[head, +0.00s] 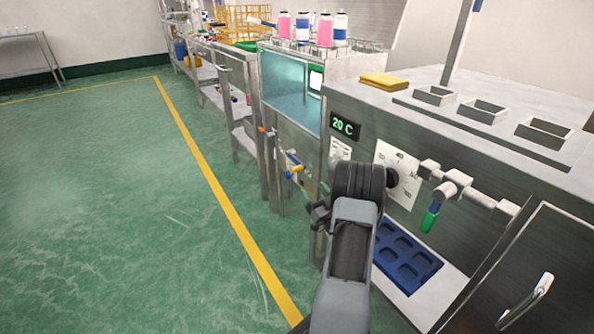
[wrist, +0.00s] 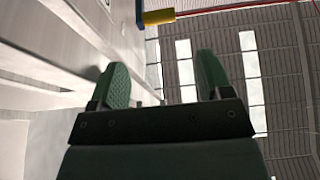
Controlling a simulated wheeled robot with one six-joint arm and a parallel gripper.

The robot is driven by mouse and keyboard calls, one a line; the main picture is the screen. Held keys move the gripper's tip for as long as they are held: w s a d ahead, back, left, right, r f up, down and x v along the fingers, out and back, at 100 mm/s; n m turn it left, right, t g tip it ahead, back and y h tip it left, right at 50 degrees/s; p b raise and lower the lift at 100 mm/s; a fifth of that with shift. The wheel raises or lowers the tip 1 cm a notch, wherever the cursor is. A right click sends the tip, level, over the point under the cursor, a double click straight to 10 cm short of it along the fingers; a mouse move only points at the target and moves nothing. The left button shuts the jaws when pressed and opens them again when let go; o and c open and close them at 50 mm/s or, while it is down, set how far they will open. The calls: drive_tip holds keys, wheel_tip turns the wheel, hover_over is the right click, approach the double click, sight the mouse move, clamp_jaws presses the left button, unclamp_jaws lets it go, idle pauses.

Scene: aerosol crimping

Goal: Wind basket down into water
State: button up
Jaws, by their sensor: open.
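The water tank (head: 287,82) is a glass-fronted steel bath with pale teal inside, at upper middle in the head view. A small yellow and blue handle (head: 293,168) sticks out low on the tank's front; a yellow and blue part also shows at the top of the wrist view (wrist: 158,17). My gripper (wrist: 162,78) is open and empty, its green-padded fingers apart from that part. In the head view my wrist mostly hides the gripper.
The steel cabinet at right carries a 20 C display (head: 345,126), a dial (head: 399,175), a green-gripped lever (head: 430,217) and a blue tray (head: 407,259). A yellow cloth (head: 384,80) lies on top. The green floor (head: 110,210) at left is clear.

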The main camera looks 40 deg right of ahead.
sight(298, 169)
drive_tip(key=x, duration=1.1)
drive_tip(key=shift+w, duration=0.15)
drive_tip(key=shift+c, duration=0.4)
